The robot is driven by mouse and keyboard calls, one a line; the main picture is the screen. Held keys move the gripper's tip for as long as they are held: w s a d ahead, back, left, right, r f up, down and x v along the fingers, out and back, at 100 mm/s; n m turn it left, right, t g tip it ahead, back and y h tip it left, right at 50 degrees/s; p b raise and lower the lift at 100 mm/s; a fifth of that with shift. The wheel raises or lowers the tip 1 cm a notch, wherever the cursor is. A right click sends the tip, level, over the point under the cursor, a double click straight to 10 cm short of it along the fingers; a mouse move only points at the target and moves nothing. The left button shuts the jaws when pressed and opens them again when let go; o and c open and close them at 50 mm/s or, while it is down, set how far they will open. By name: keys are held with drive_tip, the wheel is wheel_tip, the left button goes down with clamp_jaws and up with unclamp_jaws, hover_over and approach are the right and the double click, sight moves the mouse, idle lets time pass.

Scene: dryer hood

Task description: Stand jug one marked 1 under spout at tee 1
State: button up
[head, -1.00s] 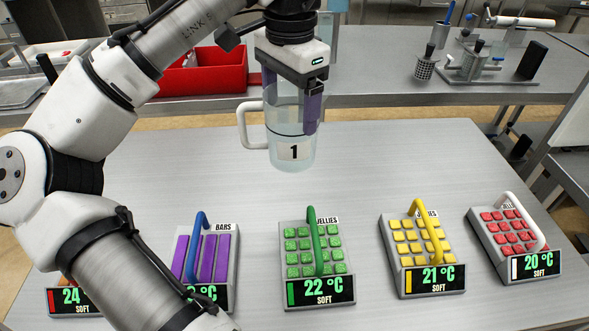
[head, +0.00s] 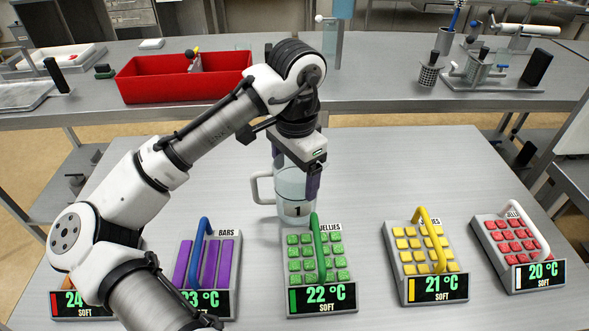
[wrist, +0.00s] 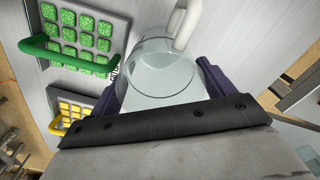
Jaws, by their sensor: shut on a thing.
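My gripper (head: 295,172) is shut on a clear jug (head: 294,208) with a white handle at its left and a label marked 1. The jug is upright above or on the middle of the steel table, behind the green jellies tray; I cannot tell whether its base touches the table. In the wrist view, the jug (wrist: 165,68) sits between the two purple fingers of my gripper (wrist: 163,85), and its open mouth shows it looks empty. I cannot make out a spout or a mark for tee 1 in either view.
Along the table's near edge stand trays of purple bars (head: 206,262), green jellies (head: 300,265), yellow pieces (head: 405,256) and red pieces (head: 495,235), with raised handles and temperature displays. A red bin (head: 185,85) sits on the back bench (head: 385,75). The table right of the jug is clear.

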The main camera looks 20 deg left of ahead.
drive_tip(key=shift+f, duration=0.1)
drive_tip(key=o, duration=1)
drive_tip(key=shift+c, duration=0.2)
